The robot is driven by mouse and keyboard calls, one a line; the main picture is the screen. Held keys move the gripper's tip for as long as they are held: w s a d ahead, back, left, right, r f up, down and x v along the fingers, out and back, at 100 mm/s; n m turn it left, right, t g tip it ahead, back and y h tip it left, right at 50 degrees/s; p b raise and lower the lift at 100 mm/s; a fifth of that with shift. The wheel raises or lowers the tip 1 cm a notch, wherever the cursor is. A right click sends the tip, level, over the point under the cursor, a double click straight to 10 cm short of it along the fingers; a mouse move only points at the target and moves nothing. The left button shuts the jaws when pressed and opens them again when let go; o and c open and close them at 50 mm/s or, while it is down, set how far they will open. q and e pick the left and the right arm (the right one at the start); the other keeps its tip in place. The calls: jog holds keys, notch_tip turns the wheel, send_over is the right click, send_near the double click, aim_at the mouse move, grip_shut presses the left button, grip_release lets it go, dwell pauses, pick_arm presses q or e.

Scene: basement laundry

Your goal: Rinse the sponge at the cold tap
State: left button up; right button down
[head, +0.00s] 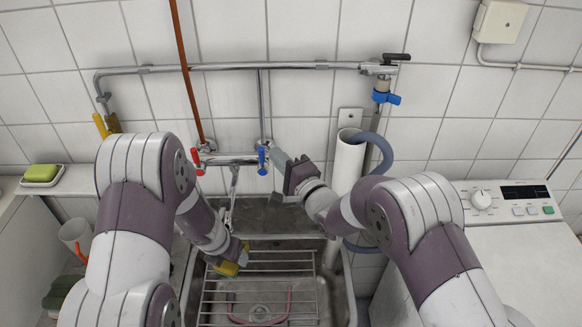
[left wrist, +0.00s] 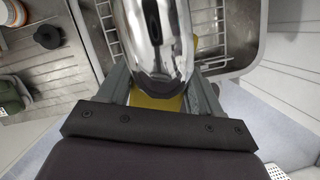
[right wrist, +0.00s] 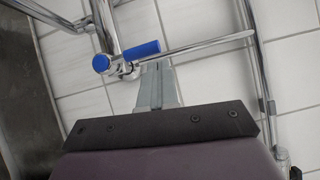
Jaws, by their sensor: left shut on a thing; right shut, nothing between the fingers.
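The yellow sponge (head: 228,268) is held by my left gripper (head: 235,256) over the wire rack, low in the sink. In the left wrist view the sponge (left wrist: 157,102) shows between the fingers, partly hidden by the chrome spout (left wrist: 155,40) in front of it. The wall mixer has a blue cold tap handle (head: 262,160) and a red handle (head: 196,161). My right gripper (head: 277,158) is shut and empty, its tips close beside the blue handle. In the right wrist view the tips sit just below the blue handle (right wrist: 140,50); contact is unclear. I see no clear water stream.
The sink (head: 346,290) holds a wire rack (head: 260,268) and a reddish loop. A white standpipe (head: 347,163) with a grey hose (head: 378,150) stands right of my right gripper. A green-yellow block (head: 42,172) lies on a dish at left. A white washing machine (head: 520,250) stands at right.

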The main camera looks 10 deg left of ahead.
jog(key=w+d+v, duration=0.1)
jog(key=v, duration=1.1)
jog(key=shift+w+d, duration=0.2)
pick_arm(q)
jog(key=shift+s+d, duration=0.1)
